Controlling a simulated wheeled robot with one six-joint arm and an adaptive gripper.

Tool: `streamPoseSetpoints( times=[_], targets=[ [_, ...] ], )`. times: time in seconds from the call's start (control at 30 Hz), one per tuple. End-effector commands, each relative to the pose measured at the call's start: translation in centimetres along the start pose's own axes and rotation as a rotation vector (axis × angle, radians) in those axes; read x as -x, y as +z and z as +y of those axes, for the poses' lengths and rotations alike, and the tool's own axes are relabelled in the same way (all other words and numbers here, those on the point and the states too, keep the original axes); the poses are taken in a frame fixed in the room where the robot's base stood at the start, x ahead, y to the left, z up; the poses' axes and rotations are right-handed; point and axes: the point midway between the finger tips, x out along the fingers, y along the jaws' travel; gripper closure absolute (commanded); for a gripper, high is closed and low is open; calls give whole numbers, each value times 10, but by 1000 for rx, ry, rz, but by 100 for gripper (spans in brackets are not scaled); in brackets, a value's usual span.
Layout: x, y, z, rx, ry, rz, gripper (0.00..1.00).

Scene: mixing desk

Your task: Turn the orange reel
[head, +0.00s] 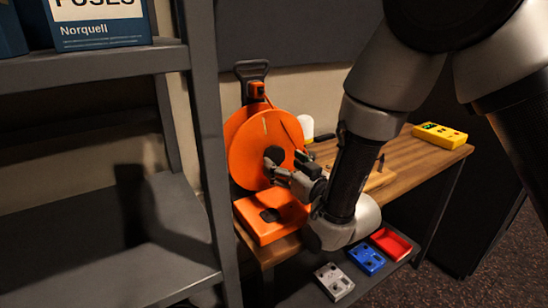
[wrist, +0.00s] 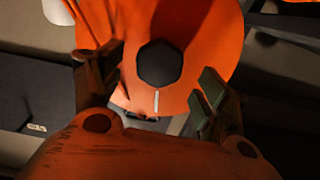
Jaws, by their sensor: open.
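The orange reel (head: 250,140) is a large upright disc on an orange base (head: 270,219) at the left end of the wooden desk. Its dark hub shows between my fingers in the wrist view (wrist: 162,64), with a short pale mark on the orange face (wrist: 156,102) below it. My gripper (head: 273,168) is at the reel's front face, beside the hub. In the wrist view my gripper (wrist: 152,85) is open, one finger on each side of the hub. I cannot tell whether either finger touches it. The arm hides part of the desk.
A grey shelf (head: 205,150) stands close on the left, with a blue box (head: 100,22) on top. A yellow device (head: 440,135) sits at the desk's right end.

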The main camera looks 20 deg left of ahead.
Motion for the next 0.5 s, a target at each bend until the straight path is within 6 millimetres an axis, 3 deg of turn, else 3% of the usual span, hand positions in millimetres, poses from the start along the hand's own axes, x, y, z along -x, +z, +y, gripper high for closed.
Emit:
streamPoseSetpoints(
  times=[0.2,0.5],
  targets=[
    [-36,0,1,-2,2,1,25],
    [-52,0,1,-3,1,0,25]
  ],
)
